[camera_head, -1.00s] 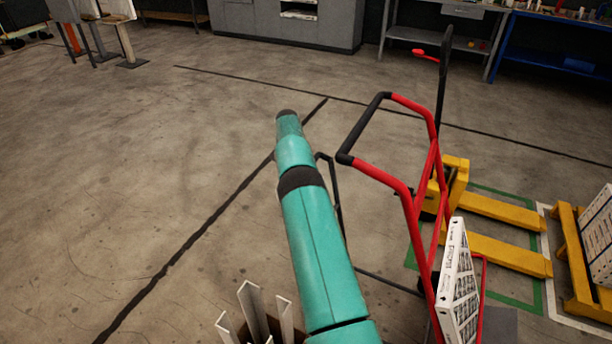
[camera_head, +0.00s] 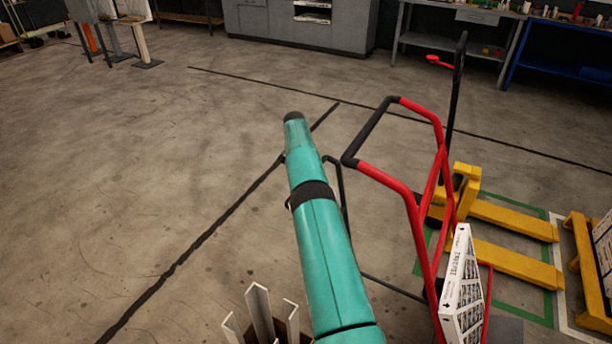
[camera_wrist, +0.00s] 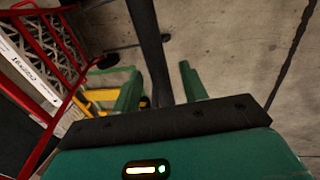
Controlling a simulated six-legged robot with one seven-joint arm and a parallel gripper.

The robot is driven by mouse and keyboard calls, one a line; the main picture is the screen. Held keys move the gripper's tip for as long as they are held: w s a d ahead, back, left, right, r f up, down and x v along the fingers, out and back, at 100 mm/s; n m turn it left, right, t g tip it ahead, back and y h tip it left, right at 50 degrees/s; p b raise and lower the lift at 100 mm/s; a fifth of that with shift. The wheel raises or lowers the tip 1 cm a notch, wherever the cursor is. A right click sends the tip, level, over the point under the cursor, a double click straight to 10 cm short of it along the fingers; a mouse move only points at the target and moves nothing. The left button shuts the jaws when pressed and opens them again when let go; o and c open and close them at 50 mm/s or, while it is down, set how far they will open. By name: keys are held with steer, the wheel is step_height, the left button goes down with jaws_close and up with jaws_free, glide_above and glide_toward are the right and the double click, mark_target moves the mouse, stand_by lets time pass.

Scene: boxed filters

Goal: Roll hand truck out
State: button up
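The hand truck (camera_head: 420,212) has a red tube frame with a black grip across its top, and stands upright right of centre in the head view. A white filter box (camera_head: 463,290) stands at its lower frame; the wrist view shows the box's printed side (camera_wrist: 28,68). My teal arm reaches up toward the truck's handle area in the head view, where my fingers are hidden. In the wrist view my gripper (camera_wrist: 160,88) has its two green fingers apart, with a black bar (camera_wrist: 150,45) running between them. A gap shows on the bar's right side.
A yellow pallet jack (camera_head: 500,262) stands just behind the hand truck, inside green floor tape. A bin with white profiles (camera_head: 262,312) is close at bottom centre. Benches (camera_head: 460,40) and grey cabinets (camera_head: 300,28) line the back.

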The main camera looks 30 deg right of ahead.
step_height(320, 180, up, 3)
steer(key=shift+r, duration=0.15)
steer(key=shift+s+a+r, duration=0.3)
steer(key=shift+s+r, duration=0.35)
steer(key=shift+r, duration=0.1)
steer(key=s+a+r, duration=0.5)
steer(key=s+r, duration=0.3)
steer(key=s, duration=0.3)
steer(key=shift+s+a, duration=0.15)
steer(key=shift+a, duration=0.25)
steer(key=shift+r, duration=0.15)
